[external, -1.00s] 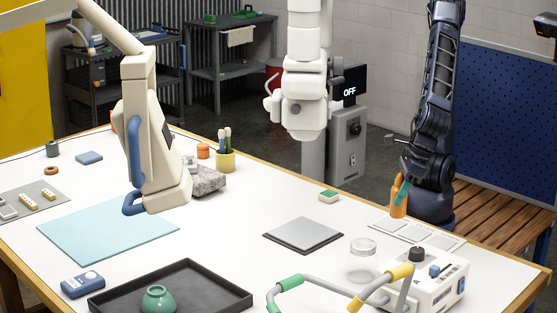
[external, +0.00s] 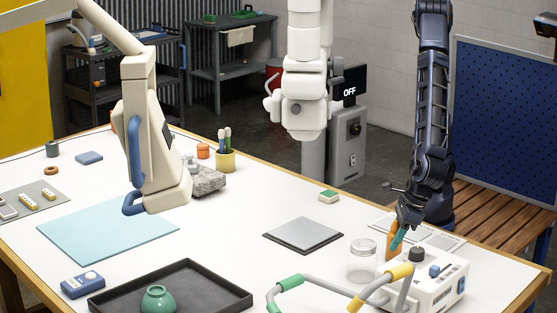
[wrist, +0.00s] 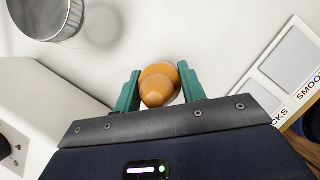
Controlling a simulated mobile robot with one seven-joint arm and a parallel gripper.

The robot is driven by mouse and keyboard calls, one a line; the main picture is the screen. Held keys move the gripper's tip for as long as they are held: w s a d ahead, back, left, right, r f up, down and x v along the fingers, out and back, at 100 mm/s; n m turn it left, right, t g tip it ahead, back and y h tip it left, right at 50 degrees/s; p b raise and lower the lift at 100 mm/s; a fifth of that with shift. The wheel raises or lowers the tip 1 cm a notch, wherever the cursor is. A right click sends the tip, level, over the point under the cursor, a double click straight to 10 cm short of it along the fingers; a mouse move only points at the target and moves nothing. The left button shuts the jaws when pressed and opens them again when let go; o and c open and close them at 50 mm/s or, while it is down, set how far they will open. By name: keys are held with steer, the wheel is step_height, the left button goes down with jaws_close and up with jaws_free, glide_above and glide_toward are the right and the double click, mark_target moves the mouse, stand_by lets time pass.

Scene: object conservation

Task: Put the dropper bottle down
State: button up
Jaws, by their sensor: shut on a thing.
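The dropper bottle is an orange bottle (external: 391,246) with a rounded top. It stands about upright between the clear jar and the sample card, behind the white device. My gripper (external: 400,236) is shut on it, with teal fingers on either side. In the wrist view, the bottle (wrist: 160,84) shows from above between the two teal fingers of my gripper (wrist: 160,90). Its base is hidden, and I cannot tell whether it touches the white table (external: 240,215).
A clear jar (external: 362,262) is close to the left of the bottle. A white device (external: 430,285) with knobs and grey bars stands in front. A card with grey squares (external: 440,239) lies behind right. A grey mat (external: 303,234) lies further left, with bare table around it.

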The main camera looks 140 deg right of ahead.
steer(key=shift+f, duration=0.1)
steer(key=o, duration=1)
steer(key=v, duration=1.2)
steer(key=s+d+r+m+y, duration=0.1)
steer(key=s+d+r+m, duration=0.2)
steer(key=m, duration=0.6)
steer(key=s+d+r+m+t+y, duration=0.1)
steer(key=s+d+r+m, duration=0.2)
steer(key=s+d+m, duration=0.4)
steer(key=s+d+r+m+y, duration=0.1)
steer(key=s+d+r+m, duration=0.2)
steer(key=d+m, duration=0.6)
steer(key=shift+s+m, duration=1)
steer(key=shift+s, duration=0.4)
steer(key=shift+d, duration=0.15)
